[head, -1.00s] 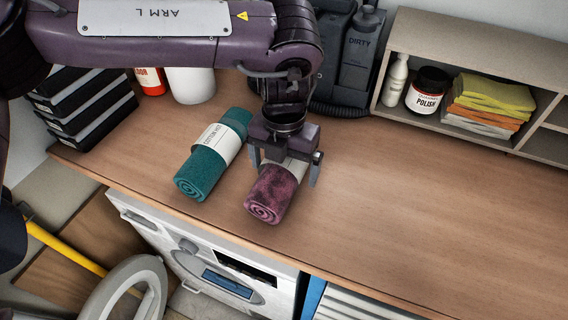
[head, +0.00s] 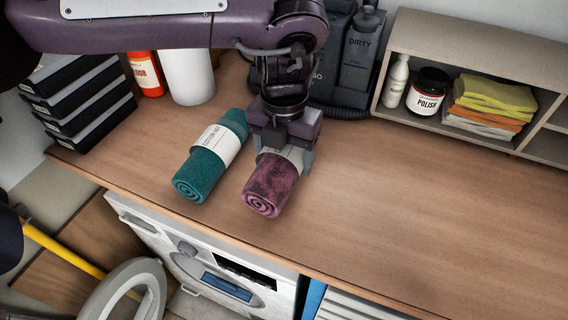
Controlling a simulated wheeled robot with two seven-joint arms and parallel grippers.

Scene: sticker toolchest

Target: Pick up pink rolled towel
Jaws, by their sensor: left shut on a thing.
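The pink rolled towel (head: 269,187), dark pink with a pale paper band, lies at a slant on the wooden counter, its spiral end toward the front edge. My left gripper (head: 282,160) is over its banded middle from above, with a finger on each side, shut on it. The towel appears to be at counter level; I cannot tell whether it is lifted. The gripper hides the towel's far end. A teal rolled towel (head: 205,170) with a white band lies just to the left, apart from it. My right gripper is not in view.
Stacked black cases (head: 82,103), an orange bottle (head: 147,76) and a white container (head: 188,77) stand at the back left. A dark machine (head: 335,70) is behind the gripper. A shelf (head: 470,140) holds bottles and folded cloths. The counter's right (head: 430,220) is clear.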

